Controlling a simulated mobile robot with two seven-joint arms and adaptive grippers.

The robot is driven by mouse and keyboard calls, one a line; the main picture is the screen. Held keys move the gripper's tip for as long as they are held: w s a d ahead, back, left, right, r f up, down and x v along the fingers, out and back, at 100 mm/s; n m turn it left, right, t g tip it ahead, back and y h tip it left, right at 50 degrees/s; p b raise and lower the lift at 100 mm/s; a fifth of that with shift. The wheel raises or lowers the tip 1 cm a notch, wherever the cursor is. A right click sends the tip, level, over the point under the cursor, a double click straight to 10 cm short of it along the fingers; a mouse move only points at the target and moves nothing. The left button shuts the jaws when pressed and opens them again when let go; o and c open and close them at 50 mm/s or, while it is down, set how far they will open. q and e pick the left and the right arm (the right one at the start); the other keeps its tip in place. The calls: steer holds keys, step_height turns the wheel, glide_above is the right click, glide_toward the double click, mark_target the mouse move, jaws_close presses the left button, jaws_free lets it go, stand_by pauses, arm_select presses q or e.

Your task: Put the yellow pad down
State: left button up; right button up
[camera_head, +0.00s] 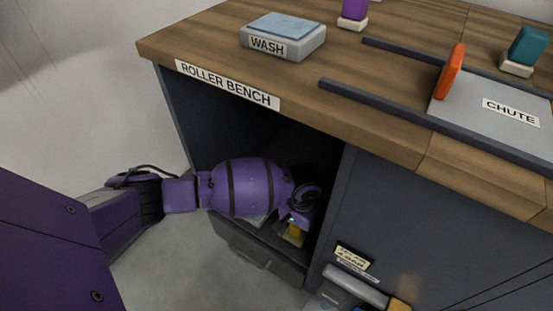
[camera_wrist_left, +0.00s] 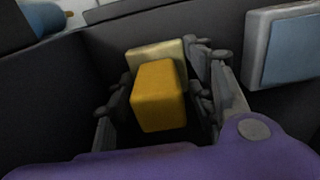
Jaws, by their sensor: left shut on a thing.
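The yellow pad (camera_wrist_left: 160,97) is a yellow block with a paler cream part at its far end. In the left wrist view it sits between the two fingers of my left gripper (camera_wrist_left: 158,100), which is shut on it. In the head view my left arm reaches into the open compartment under the roller bench, and a small part of the yellow pad (camera_head: 294,233) shows below the wrist. My left gripper (camera_head: 292,226) is mostly hidden there by my own arm. I cannot tell whether the pad touches the compartment floor. My right gripper is not in view.
The bench top (camera_head: 340,110) is above my left arm. It carries a WASH block (camera_head: 283,47), an orange pad (camera_head: 450,72), a teal pad (camera_head: 528,46) and the CHUTE plate (camera_head: 480,125).

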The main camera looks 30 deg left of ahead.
arm_select(q)
steer(key=shift+w+d, duration=0.1)
steer(key=shift+w, duration=0.05)
steer(key=o, duration=1)
steer(key=shift+r, duration=0.1)
step_height(320, 180, up, 12)
steer(key=p, duration=0.5)
steer(key=shift+r, duration=0.1)
